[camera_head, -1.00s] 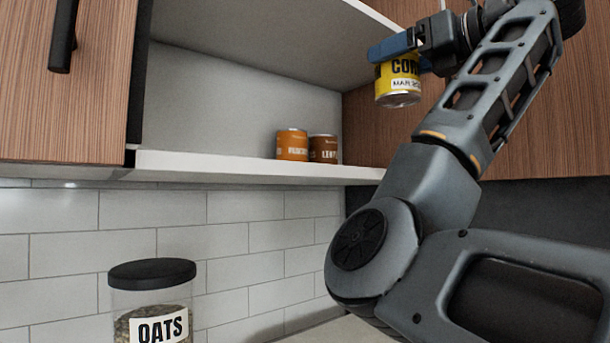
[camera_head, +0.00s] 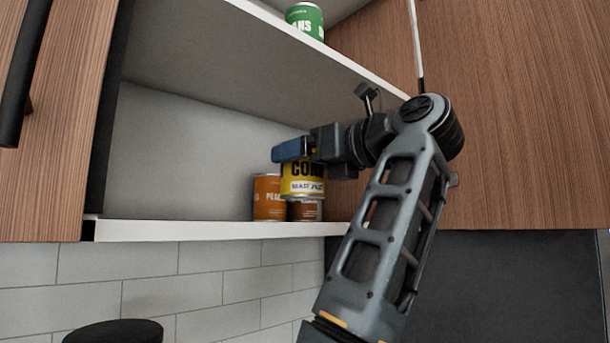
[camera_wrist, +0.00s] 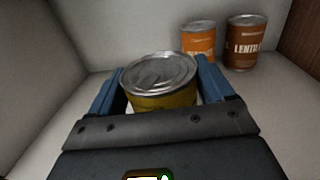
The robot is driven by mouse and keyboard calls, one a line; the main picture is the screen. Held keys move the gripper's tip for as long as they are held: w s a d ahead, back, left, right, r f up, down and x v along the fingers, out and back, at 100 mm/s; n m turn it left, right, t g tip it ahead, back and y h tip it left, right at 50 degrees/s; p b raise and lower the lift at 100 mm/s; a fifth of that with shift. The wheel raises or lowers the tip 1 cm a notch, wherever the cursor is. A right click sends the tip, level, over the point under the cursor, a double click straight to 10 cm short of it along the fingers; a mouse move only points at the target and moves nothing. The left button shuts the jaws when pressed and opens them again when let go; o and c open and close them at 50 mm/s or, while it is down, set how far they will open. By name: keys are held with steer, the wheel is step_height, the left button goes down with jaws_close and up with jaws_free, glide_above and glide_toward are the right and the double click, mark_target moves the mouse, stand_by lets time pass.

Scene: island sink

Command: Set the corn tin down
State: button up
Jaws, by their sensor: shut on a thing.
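The corn tin (camera_head: 303,182) is yellow with a dark "CORN" label and a silver lid. My gripper (camera_head: 297,152) is shut on it near its top, and the tin is upright.
An orange peaches tin (camera_head: 268,197) and a brown lentils tin (camera_head: 305,210) stand at the back right of the shelf. They also show in the wrist view as the orange tin (camera_wrist: 198,42) and lentils tin (camera_wrist: 243,45). A green tin (camera_head: 304,20) stands on the upper shelf. The shelf's left side is clear.

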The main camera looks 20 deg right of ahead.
mark_target(319, 176)
steer(key=shift+f+p, duration=0.3)
steer(key=shift+f, duration=1.45)
steer(key=shift+f, duration=0.1)
steer(key=o, duration=1.2)
steer(key=shift+s+d, duration=0.1)
steer(key=shift+s, duration=0.05)
steer(key=b+v, duration=0.1)
steer(key=v, duration=1)
steer(key=shift+s+b, duration=0.3)
steer(key=shift+s, duration=0.05)
